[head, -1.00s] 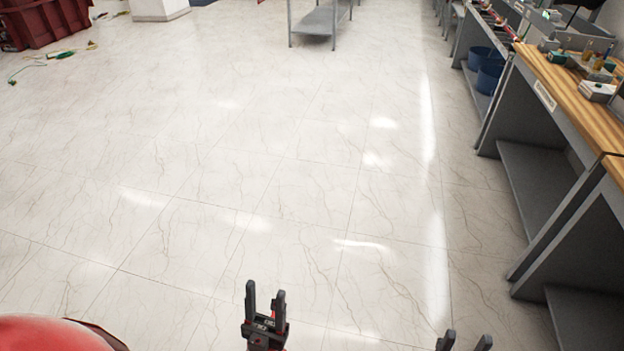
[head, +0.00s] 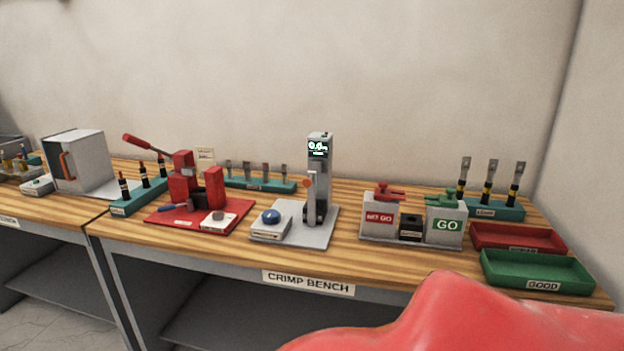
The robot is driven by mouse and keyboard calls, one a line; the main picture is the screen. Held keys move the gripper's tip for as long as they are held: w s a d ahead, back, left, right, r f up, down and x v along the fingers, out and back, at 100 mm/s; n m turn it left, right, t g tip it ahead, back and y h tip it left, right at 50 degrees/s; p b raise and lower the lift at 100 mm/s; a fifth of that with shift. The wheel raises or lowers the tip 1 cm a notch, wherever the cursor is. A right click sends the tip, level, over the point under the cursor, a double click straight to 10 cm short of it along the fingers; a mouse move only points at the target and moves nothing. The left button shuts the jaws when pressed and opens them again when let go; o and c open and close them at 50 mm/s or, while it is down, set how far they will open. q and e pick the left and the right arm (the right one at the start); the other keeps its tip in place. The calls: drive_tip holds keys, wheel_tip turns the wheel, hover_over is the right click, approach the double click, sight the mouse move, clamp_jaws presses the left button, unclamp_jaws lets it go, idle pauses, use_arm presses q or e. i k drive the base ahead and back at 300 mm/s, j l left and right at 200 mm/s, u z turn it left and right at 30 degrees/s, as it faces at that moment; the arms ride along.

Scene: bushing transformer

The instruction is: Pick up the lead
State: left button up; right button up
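A teal rack (head: 508,212) at the right of the crimp bench holds three upright pieces (head: 487,185) with grey flat tops, yellow bands and black lower parts. A second teal rack (head: 121,208) at the left holds three dark upright pieces (head: 145,176) with coloured bands. Which of these is the lead I cannot tell; the small rack labels are too blurred to read. Neither of my grippers is in view. A red part of my own body fills the lower right and hides some of the bench front.
The wooden bench (head: 345,250) carries a red lever press (head: 186,190), a grey gauge stand (head: 318,160), "GO" block (head: 446,226), "NOT GO" block (head: 379,217), a red tray (head: 518,238) and a green "GOOD" tray (head: 537,271). Walls stand behind and at the right.

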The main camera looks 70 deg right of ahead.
sight(491, 170)
drive_tip(key=z, duration=2.3)
